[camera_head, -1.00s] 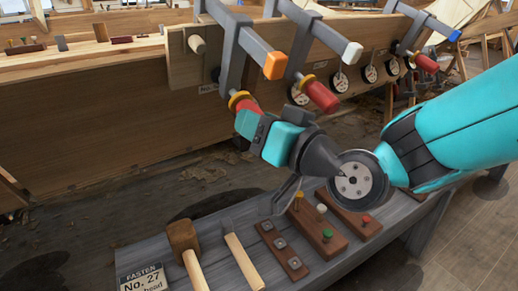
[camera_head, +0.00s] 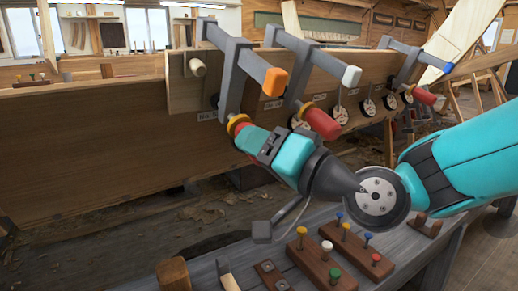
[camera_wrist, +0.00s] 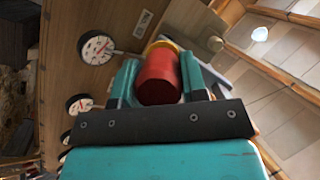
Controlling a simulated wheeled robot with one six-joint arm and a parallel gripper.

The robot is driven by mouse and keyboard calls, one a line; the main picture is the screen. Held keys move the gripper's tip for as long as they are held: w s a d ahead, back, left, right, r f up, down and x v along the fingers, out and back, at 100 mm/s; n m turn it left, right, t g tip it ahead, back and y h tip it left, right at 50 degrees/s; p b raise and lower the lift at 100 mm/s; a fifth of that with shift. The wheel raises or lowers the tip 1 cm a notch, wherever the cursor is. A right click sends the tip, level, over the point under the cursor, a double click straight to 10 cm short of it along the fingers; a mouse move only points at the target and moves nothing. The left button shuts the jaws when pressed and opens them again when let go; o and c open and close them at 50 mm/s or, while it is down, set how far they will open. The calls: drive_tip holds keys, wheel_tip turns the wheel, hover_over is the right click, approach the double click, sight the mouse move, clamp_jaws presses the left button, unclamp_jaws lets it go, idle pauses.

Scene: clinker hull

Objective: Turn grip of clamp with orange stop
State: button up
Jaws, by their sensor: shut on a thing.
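The clamp with the orange stop (camera_head: 275,82) hangs over the top edge of the wooden plank at the left of the clamp row. Its red grip (camera_wrist: 158,78) lies between my two fingers in the wrist view, with a yellow collar (camera_wrist: 165,45) beyond it. My gripper (camera_head: 248,140) is shut on this red grip in the head view and covers most of it. The collar also shows just past the fingers in the head view (camera_head: 237,124).
A clamp with a white stop (camera_head: 351,76) and red grip (camera_head: 322,123) stands close to the right. Another with a blue stop (camera_head: 447,68) is farther right. Round gauges (camera_head: 368,107) line the plank. A bench (camera_head: 395,229) with mallets and peg blocks lies below my arm.

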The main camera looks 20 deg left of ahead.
drive_tip(key=o, duration=0.9)
drive_tip(key=shift+b+v, duration=3.2)
drive_tip(key=shift+v, duration=5.5)
drive_tip(key=shift+a, duration=0.1)
